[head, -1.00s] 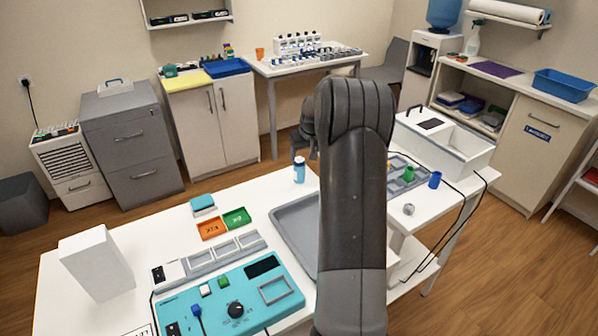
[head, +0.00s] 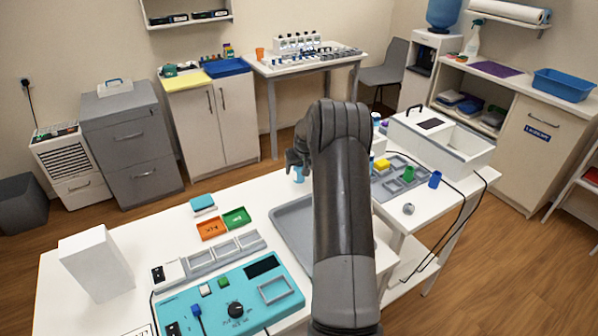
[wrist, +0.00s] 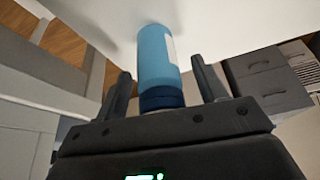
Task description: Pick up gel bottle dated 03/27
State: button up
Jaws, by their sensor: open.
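A light blue bottle with a dark blue cap and a white label stands at the back edge of the white table. It shows large in the wrist view (wrist: 157,58) and small below my gripper in the head view (head: 299,175). No date can be read on its label. My gripper (wrist: 168,90) is open, with one finger on each side of the bottle at its cap end. I cannot tell whether either finger touches it. In the head view my gripper (head: 297,163) hides the upper part of the bottle.
A grey tray (head: 283,216) lies in front of the bottle, partly behind my arm. A teal device (head: 205,300), orange (head: 211,228) and green (head: 237,217) trays are to the left. A compartment tray with a yellow block (head: 382,165) and a white box (head: 462,160) are to the right.

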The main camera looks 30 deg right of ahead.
jog(key=shift+c, duration=0.5)
jog(key=c, duration=1)
